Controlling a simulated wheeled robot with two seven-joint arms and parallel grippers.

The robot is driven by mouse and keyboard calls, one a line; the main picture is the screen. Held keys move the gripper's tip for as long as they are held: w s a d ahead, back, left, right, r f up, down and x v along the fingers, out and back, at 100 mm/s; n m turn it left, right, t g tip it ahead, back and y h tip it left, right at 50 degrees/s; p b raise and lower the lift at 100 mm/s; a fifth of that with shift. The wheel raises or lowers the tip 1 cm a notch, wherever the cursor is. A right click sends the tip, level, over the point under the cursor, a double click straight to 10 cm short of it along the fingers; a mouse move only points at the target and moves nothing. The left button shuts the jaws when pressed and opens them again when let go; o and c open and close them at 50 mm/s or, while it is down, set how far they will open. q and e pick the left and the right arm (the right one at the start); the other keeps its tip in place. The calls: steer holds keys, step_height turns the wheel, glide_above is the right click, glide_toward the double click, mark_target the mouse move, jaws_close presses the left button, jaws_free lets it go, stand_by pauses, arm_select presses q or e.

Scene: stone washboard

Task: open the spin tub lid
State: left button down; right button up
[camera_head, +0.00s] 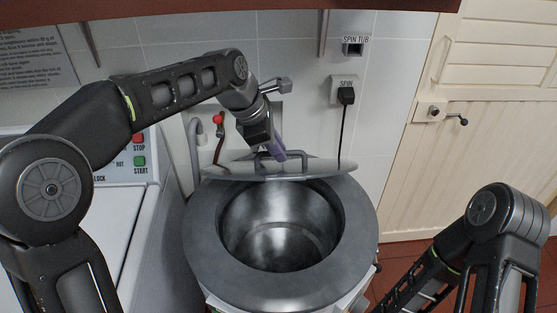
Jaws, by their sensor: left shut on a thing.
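The spin tub (359,222) stands in the middle, a round grey rim around an open metal drum (282,240). Its lid (318,167) is raised at the back of the rim and seen almost edge-on, so the drum is uncovered. A dark handle (262,160) stands up from the lid. My left gripper (278,156) is at this handle, shut on it; the fingertips are small and partly hidden. My right arm shows at the lower right, but its gripper is out of view.
A white washing machine (140,215) with STOP and START buttons stands close left of the tub. Behind are a tiled wall, a plugged-in SPIN socket (344,90) with a hanging cord, and a red-handled tap (219,120). A cream door (420,175) is at right. A shelf edge crosses the top.

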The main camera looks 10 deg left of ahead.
arm_select(q)
steer(key=shift+w+a+f, duration=0.2)
steer(key=shift+a+f, duration=0.05)
steer(key=shift+a, duration=0.05)
steer(key=c, duration=1.9)
jaws_free()
steer(key=o, duration=0.3)
steer(key=shift+w+f, duration=0.15)
steer(key=shift+w, duration=0.2)
steer(key=shift+o, duration=0.7)
steer(key=shift+s+d+r, duration=0.15)
steer(key=shift+s+r, duration=0.05)
steer(key=shift+s, duration=0.05)
steer(key=b+v, duration=0.1)
steer(key=v, duration=0.6)
steer(key=shift+r, duration=0.4)
